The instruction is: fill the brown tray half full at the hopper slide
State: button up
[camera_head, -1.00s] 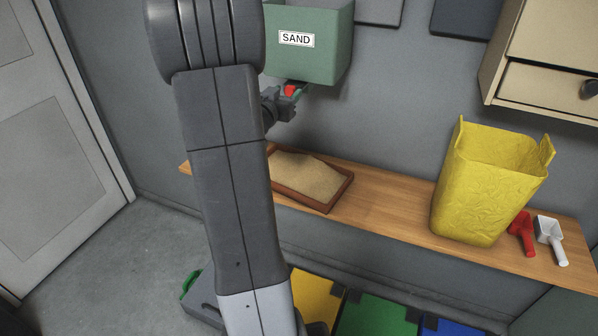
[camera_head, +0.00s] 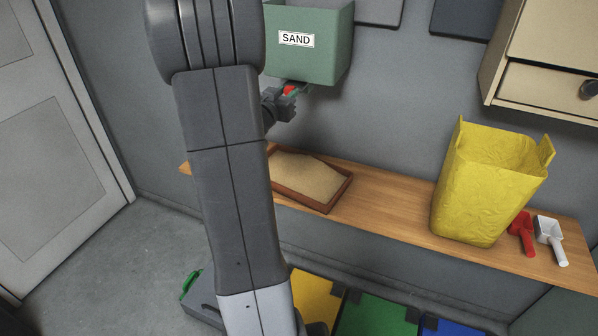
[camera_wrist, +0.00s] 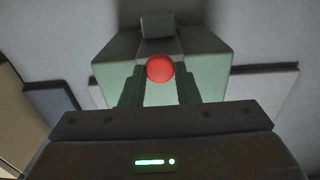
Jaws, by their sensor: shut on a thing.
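The green hopper (camera_head: 318,55) labelled SAND hangs on the wall; its underside also shows in the wrist view (camera_wrist: 210,75). A red knob (camera_head: 289,91) sits below it, at the slide, and shows as a red ball in the wrist view (camera_wrist: 160,68). My gripper (camera_head: 287,98) is shut on the red knob, its two fingers either side of it in the wrist view (camera_wrist: 160,88). The brown tray (camera_head: 325,207) stands on the shelf below the hopper. Pale sand (camera_head: 308,178) lies heaped in it, below the front rim. My arm hides the tray's left end.
A beige cabinet (camera_head: 545,55) hangs upper right. The shelf between tray and bin is clear.

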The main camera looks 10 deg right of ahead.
jog(key=shift+v, duration=1.9)
jog(key=shift+x, duration=2.05)
jog(key=o, duration=1.4)
jog(key=shift+s+a, duration=0.1)
jog(key=v, duration=0.8)
jog(key=shift+p, duration=0.4)
